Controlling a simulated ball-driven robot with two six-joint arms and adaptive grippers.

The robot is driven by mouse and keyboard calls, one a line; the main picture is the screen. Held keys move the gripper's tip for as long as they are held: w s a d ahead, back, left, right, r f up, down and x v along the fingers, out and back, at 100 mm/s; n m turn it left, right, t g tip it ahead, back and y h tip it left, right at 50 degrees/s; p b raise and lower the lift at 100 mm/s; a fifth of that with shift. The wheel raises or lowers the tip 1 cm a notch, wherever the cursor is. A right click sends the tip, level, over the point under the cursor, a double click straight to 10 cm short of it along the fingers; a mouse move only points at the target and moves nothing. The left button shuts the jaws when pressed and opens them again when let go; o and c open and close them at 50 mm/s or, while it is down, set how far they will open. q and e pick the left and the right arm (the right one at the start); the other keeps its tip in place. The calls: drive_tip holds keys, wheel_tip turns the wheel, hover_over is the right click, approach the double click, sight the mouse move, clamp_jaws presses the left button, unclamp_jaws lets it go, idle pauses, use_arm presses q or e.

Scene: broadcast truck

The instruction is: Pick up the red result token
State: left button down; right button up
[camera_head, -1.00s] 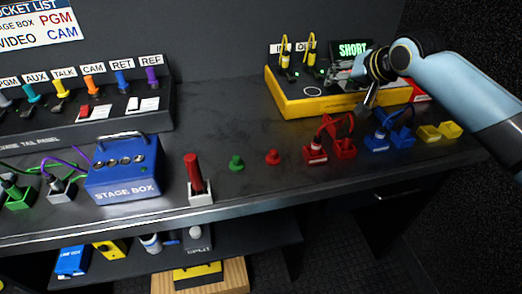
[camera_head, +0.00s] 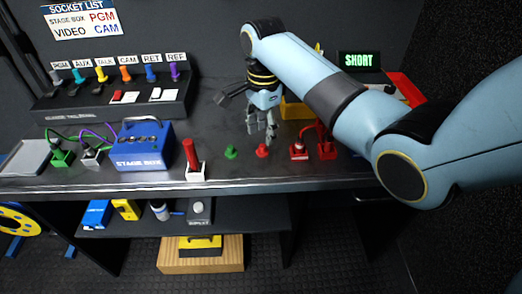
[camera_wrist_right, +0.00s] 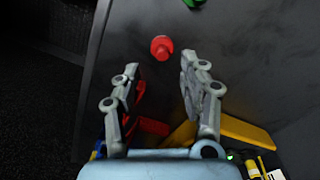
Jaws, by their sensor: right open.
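The red result token (camera_head: 262,151) is a small red knobbed piece standing on the dark bench top, right of the green token (camera_head: 231,152). My right gripper (camera_head: 262,132) is open and points down just above and behind the red token. In the right wrist view the red token (camera_wrist_right: 161,47) shows just beyond the open fingertips (camera_wrist_right: 160,64), between their lines, with nothing between the fingers. The green token (camera_wrist_right: 194,2) is cut off at the top edge there. My left gripper is not in view.
A red-handled piece in a white holder (camera_head: 195,168) and the blue stage box (camera_head: 143,147) stand to the left. Red connectors (camera_head: 299,149) stand close on the right. My right arm partly hides the yellow tester (camera_head: 297,109). The bench's front edge is near the token.

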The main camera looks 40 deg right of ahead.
sight(263, 145)
wheel_tip(263, 145, down, 5)
drive_tip(key=shift+w+r, duration=0.1)
drive_tip(key=shift+r, duration=0.1)
drive_tip(key=shift+f+b, duration=0.3)
drive_tip(key=shift+f, duration=0.1)
drive_tip(key=shift+c, duration=1.2)
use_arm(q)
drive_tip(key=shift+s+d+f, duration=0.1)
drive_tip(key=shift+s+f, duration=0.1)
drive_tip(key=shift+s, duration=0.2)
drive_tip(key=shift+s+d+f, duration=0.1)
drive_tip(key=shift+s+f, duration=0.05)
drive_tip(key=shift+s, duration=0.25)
use_arm(e)
drive_tip(key=c, duration=0.6)
